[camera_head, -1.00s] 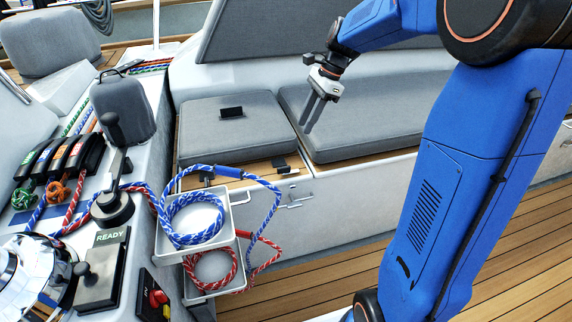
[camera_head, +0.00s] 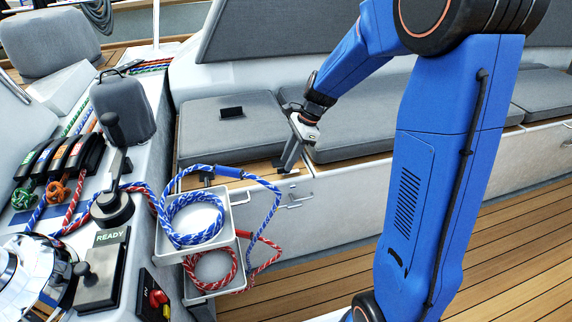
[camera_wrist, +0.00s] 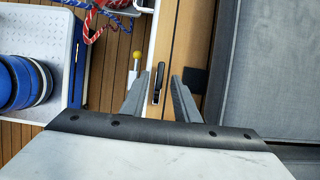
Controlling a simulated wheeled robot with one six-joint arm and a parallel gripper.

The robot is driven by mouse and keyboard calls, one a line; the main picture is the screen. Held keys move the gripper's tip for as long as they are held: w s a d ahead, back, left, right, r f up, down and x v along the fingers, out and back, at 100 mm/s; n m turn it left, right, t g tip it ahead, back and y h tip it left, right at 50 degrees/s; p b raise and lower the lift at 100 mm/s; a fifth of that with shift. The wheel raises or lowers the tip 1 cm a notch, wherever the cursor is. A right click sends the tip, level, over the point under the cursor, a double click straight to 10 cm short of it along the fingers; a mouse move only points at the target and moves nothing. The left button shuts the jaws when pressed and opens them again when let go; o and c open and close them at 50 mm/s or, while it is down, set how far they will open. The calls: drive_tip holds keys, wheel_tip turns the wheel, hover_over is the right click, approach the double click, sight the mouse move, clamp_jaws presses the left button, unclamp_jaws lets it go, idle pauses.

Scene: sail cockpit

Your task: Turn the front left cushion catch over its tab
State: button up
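My gripper (camera_head: 284,168) points down at the front edge of the near seat cushion (camera_head: 222,140), by its right corner in the head view. In the wrist view my gripper (camera_wrist: 158,88) is open, one finger on each side of a slim dark catch (camera_wrist: 157,82) on the wooden strip. The catch lies along the strip; I cannot tell if the fingers touch it. A black tab (camera_wrist: 194,79) comes from the cushion edge, beside the right finger. Another dark catch (camera_head: 207,178) sits on the strip further left in the head view. My gripper hides the right-hand catch there.
Trays with blue rope (camera_head: 194,219) and red rope (camera_head: 212,266) stand left of the seat front. A yellow-tipped knob (camera_wrist: 137,55) is left of the strip in the wrist view. A longer cushion (camera_head: 350,138) lies to the right. The deck (camera_head: 330,270) is clear.

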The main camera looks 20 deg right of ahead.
drive_tip(key=shift+x, duration=1.3)
clamp_jaws()
